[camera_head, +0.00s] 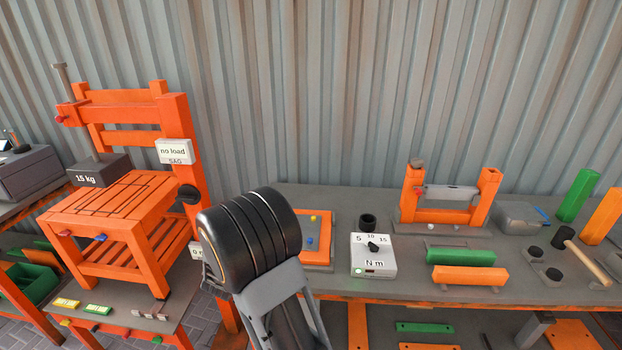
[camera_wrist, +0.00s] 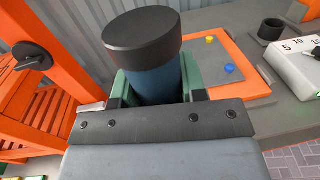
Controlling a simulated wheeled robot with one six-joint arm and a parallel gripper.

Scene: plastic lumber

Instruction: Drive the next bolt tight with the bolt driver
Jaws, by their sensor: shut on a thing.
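In the wrist view my gripper (camera_wrist: 160,88) is shut on the bolt driver (camera_wrist: 150,68), a dark blue cylinder with a wide black cap. Green pads clasp its sides; its lower end is hidden. In the head view my arm hides the gripper and driver. The orange slatted chair (camera_head: 125,195) stands at left, with a red bolt head (camera_head: 60,234) and a blue one (camera_head: 100,238) on its front. A red one (camera_head: 60,118) shows on its back frame. An orange-edged tray (camera_head: 329,240) holds small blue (camera_head: 309,240) and yellow (camera_head: 312,218) pieces.
A white N m dial box (camera_head: 373,262) and a black cup (camera_head: 367,222) stand on the grey bench. Beyond are an orange frame (camera_head: 485,195), green (camera_head: 460,257) and orange (camera_head: 470,275) bars and a mallet (camera_head: 588,262). A 15 kg weight (camera_head: 100,170) sits on the chair.

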